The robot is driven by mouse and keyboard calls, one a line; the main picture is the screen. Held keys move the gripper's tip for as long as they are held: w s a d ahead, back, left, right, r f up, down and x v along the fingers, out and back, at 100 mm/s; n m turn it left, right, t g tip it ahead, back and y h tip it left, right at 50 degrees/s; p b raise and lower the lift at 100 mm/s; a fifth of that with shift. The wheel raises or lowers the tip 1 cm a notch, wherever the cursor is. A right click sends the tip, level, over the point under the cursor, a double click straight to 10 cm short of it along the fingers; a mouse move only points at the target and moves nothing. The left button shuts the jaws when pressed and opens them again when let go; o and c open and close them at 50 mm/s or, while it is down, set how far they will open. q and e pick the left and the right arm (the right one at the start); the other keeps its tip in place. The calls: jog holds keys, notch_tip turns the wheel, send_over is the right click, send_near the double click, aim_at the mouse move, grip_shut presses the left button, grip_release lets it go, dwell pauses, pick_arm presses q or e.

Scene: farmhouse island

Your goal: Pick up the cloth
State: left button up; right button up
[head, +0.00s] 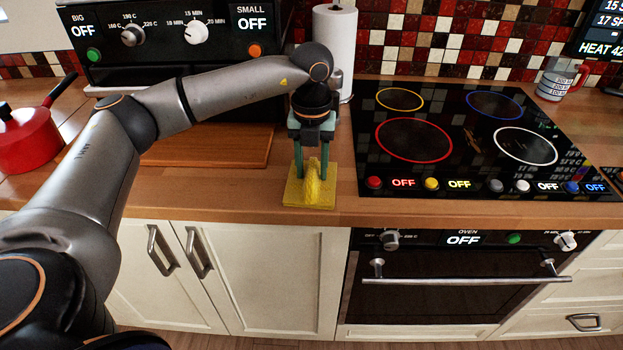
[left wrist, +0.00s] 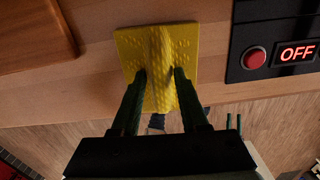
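The yellow cloth (head: 298,193) lies on the wooden counter near its front edge, left of the hob. Its middle is bunched up in a ridge between the fingers of my left gripper (head: 313,175). In the left wrist view the cloth (left wrist: 192,55) lies flat at both sides of the ridge, and the fingertips of my left gripper (left wrist: 160,73) press on the ridge from both sides. The gripper is shut on the cloth, which still rests on the counter. My right gripper is in neither view.
A black hob (head: 455,150) with lit "OFF" displays is right of the cloth. A wooden board (head: 215,150) lies to the left. A paper roll (head: 335,45) stands behind the gripper, and a red pot (head: 28,140) is far left. The oven (head: 450,290) is below.

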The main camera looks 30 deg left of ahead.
aim_at(312, 166)
pick_arm(q)
grip_shut()
jog(key=shift+r, duration=0.2)
dwell(0.3)
jog(key=shift+r, duration=0.3)
notch_tip(312, 166, up, 2)
jog(key=shift+w+r, duration=0.1)
jog(key=shift+r, duration=0.05)
jog(key=s+d+r, duration=0.2)
jog(key=d+r, duration=0.3)
jog(key=d, duration=0.1)
jog(key=s+d+r+b, duration=0.1)
jog(key=s+d+r, duration=0.1)
jog(key=d+r, duration=0.2)
jog(key=d, duration=0.3)
jog(key=shift+s+d+r, duration=0.2)
jog(key=shift+s+r, duration=0.05)
jog(key=shift+r, duration=0.15)
